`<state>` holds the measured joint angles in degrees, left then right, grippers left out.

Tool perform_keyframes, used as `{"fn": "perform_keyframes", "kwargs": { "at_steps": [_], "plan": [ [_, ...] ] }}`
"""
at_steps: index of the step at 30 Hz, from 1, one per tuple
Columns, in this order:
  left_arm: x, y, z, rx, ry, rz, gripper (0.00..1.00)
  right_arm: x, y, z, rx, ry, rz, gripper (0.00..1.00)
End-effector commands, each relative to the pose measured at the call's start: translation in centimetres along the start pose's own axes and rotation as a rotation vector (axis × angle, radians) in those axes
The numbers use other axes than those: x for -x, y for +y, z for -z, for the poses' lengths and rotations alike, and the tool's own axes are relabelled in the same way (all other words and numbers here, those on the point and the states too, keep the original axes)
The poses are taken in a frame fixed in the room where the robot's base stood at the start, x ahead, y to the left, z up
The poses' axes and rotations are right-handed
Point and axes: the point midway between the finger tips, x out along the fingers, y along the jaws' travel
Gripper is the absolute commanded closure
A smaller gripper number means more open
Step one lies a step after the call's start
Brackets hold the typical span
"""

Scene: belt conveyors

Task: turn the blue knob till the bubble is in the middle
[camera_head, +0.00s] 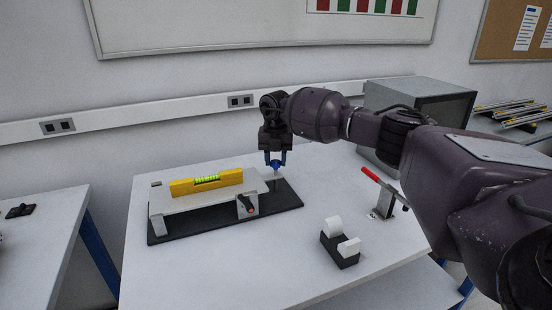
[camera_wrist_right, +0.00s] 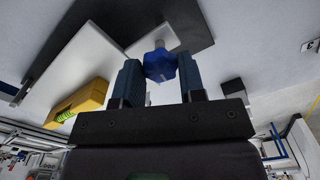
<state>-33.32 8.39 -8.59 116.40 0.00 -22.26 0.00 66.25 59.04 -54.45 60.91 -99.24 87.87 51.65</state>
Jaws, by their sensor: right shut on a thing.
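The blue knob (camera_wrist_right: 160,66) sits between the two fingers of my right gripper (camera_wrist_right: 158,82) in the right wrist view, and the fingers are shut on it. In the head view the right gripper (camera_head: 275,160) reaches down from above onto the blue knob (camera_head: 275,167) at the right end of the grey plate (camera_head: 170,203). A yellow spirit level (camera_head: 207,182) lies on the plate. Its green vial (camera_head: 206,179) faces up, but the bubble is too small to place. The plate stands over a black base (camera_head: 280,200). My left gripper is not in view.
A small lever with an orange tip (camera_head: 250,208) is at the plate's front. A grey box-shaped device (camera_head: 420,97) stands at the back right.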

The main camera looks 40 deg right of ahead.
Motion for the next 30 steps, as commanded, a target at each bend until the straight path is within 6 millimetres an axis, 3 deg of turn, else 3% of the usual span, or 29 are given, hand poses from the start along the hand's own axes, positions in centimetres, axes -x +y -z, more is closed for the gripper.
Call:
{"fn": "perform_keyframes", "kwargs": {
  "at_steps": [6, 7, 11, 22, 30],
  "plan": [
    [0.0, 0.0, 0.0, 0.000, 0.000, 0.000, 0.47, 0.1, 0.0, 0.0, 0.000, -0.001, -0.001, 0.87],
    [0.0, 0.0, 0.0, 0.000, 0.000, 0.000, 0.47, 0.1, 0.0, 0.0, 0.000, -0.001, -0.001, 0.58],
    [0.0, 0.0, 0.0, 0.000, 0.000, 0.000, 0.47, 0.1, 0.0, 0.0, 0.000, -0.001, -0.001, 0.39],
    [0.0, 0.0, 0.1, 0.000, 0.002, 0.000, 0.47, 0.6, 0.0, -0.1, 0.001, -0.002, -0.001, 0.37],
    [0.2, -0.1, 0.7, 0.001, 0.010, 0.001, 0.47, 4.8, 0.1, -0.1, 0.001, -0.004, -0.003, 0.37]
  ]
}}
